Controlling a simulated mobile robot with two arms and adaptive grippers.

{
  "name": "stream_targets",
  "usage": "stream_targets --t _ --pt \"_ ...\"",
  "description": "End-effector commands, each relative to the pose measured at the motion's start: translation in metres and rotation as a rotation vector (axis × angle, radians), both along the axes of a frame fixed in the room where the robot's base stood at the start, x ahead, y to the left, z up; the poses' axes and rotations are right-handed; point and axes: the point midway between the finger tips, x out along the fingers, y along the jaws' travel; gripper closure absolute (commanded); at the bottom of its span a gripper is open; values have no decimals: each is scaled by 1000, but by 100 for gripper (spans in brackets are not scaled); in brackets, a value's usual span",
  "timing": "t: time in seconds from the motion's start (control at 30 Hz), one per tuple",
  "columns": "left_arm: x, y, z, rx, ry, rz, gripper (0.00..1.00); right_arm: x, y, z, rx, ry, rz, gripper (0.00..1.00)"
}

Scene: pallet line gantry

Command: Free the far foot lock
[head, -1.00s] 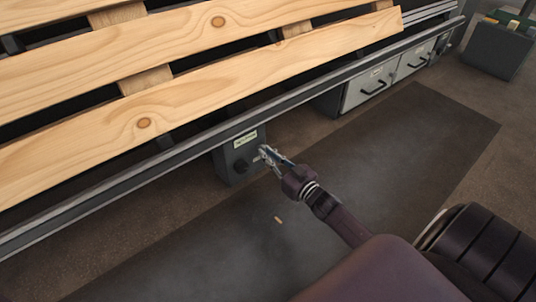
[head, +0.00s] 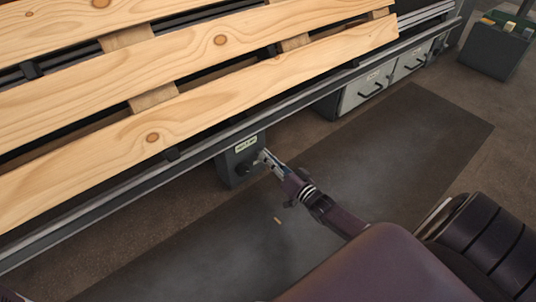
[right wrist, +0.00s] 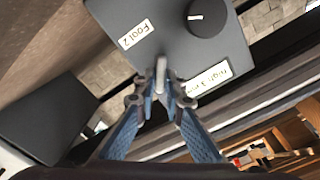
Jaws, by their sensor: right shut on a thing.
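The foot lock housing is a dark grey box (head: 232,170) under the near rail of the pallet line. In the right wrist view the housing (right wrist: 180,50) carries a "Foot 2" label (right wrist: 137,33), a second label (right wrist: 208,78) and a black knob (right wrist: 209,16) with a white mark. A small pale grey lever (right wrist: 161,66) stands out from its face between them. My right gripper (head: 263,156) reaches the housing's face. In the right wrist view its fingertips (right wrist: 161,84) are shut on the lever, hiding its lower part. My left gripper is not in view.
A wooden slatted pallet (head: 220,95) lies on the line above the housing, behind a long metal rail (head: 100,210). Grey drawers (head: 362,92) sit under the rail to the right. A dark bin (head: 495,50) stands at far right. The dark floor mat (head: 400,130) is mostly clear.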

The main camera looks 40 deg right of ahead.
Motion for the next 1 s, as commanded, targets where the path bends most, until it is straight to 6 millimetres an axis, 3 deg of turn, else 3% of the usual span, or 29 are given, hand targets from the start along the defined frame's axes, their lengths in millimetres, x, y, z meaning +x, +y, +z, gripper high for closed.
stream_targets --t 0.6,1.0 --pt "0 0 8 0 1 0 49 0 -2 -4 576 48 1 100" --pt "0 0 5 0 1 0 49 0 -2 -5 846 68 0 100"
